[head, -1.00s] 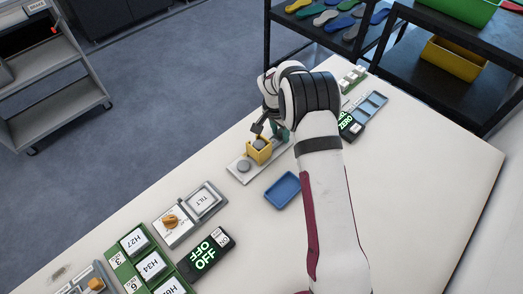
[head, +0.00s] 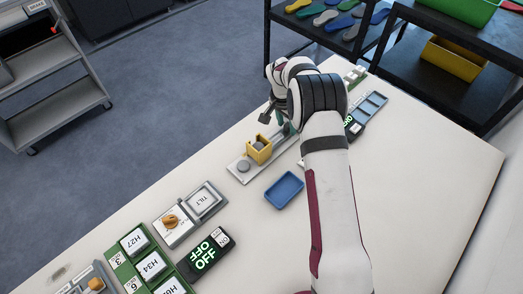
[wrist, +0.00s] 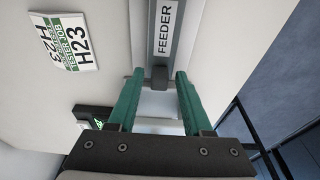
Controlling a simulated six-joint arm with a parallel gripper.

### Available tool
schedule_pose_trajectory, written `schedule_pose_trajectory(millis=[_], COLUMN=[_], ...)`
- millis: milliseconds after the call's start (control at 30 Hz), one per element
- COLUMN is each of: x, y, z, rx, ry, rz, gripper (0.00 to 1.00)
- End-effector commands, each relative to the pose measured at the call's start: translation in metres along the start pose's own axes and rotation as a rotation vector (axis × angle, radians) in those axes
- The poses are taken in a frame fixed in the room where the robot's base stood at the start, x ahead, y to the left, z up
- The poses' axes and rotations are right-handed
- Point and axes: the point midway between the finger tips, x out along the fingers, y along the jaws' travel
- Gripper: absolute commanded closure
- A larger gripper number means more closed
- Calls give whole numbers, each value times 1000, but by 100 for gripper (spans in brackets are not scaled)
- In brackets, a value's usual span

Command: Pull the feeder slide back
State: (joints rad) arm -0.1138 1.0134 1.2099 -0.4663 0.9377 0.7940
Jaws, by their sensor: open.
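Below the label, a small dark grey knob (wrist: 159,77) lies between the fingertips. My gripper (wrist: 158,80) is open, with one teal finger on each side of the knob and gaps visible beside it. In the head view my gripper (head: 281,121) is above the feeder's far right end, where my arm hides part of it.
A blue tray (head: 284,189) lies near the feeder. A TILT unit (head: 203,200) and a black OFF device (head: 206,254) stand toward the front left. The right of the table is bare.

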Motion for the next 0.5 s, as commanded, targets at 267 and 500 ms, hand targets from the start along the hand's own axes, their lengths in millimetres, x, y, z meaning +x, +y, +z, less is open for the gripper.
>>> schedule_pose_trajectory(millis=[267,500], x=[-31,-52], y=[0,0], z=[-6,-10], rx=[0,0], ry=[1,0], rz=[-1,-1], gripper=[50,50])
